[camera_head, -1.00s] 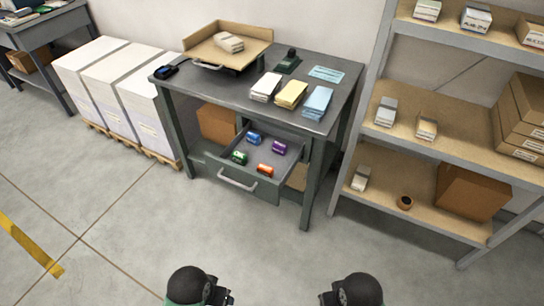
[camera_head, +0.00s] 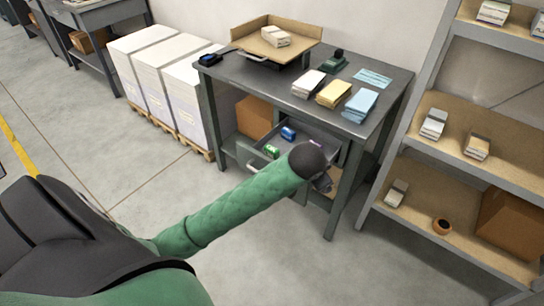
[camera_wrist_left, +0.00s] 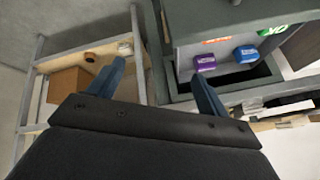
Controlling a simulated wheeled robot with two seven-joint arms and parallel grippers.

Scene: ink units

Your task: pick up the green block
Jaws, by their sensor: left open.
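The green block (camera_head: 271,151) lies in the open drawer (camera_head: 256,162) of the grey workbench, toward its left side in the head view. In the head view my left arm reaches across to the drawer's right front, with the gripper (camera_head: 323,183) mostly hidden behind the wrist. It is apart from the green block. My right gripper is out of view.
A blue block (camera_head: 288,133) and a purple block (camera_wrist_left: 204,62) share the drawer with an orange block (camera_wrist_left: 216,40), which my arm hides in the head view. The bench top (camera_head: 290,88) holds paper stacks. A shelf unit (camera_head: 402,212) stands right; floor in front is clear.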

